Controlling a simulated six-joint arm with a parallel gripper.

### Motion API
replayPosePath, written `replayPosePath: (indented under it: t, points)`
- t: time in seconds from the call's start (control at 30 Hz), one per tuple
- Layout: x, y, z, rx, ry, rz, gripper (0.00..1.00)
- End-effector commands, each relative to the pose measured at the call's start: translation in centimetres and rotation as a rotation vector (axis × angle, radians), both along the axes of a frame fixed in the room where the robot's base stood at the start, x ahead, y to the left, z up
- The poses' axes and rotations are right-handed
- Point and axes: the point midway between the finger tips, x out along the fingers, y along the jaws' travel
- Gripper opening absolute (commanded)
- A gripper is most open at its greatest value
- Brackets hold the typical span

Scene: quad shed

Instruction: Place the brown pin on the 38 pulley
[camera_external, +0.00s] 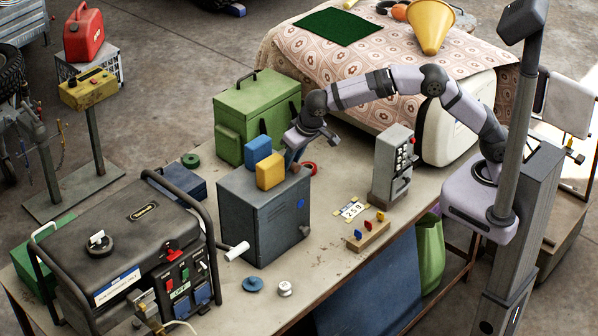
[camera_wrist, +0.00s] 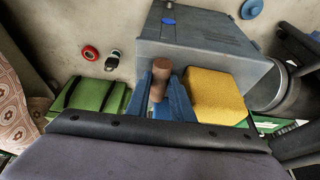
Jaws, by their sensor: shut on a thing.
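The brown pin (camera_wrist: 160,78) is held between the blue fingers of my gripper (camera_wrist: 172,100) in the wrist view. In the external view my gripper (camera_external: 296,160) is low at the back right edge of the grey cabinet, beside the yellow block; the pin shows there only as a small brown patch (camera_external: 295,169). The red ring also shows in the wrist view (camera_wrist: 91,53).
The grey cabinet (camera_external: 250,225) carries a yellow block (camera_external: 270,171) and a blue block (camera_external: 257,149). A green case (camera_external: 255,112) stands behind. A grey switch box (camera_external: 392,165), a "259" card (camera_external: 352,209) and a wooden peg rack (camera_external: 367,237) are to the right. A generator (camera_external: 130,240) stands left.

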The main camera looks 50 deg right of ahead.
Motion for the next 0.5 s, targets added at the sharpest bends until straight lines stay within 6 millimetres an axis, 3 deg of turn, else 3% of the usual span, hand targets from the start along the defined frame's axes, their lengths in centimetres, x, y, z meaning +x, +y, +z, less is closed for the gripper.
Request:
replayPosePath:
  t: [0.5]
  points:
    - [0.1, 0.1, 7.8, 0.003, -0.005, 0.000, 0.00]
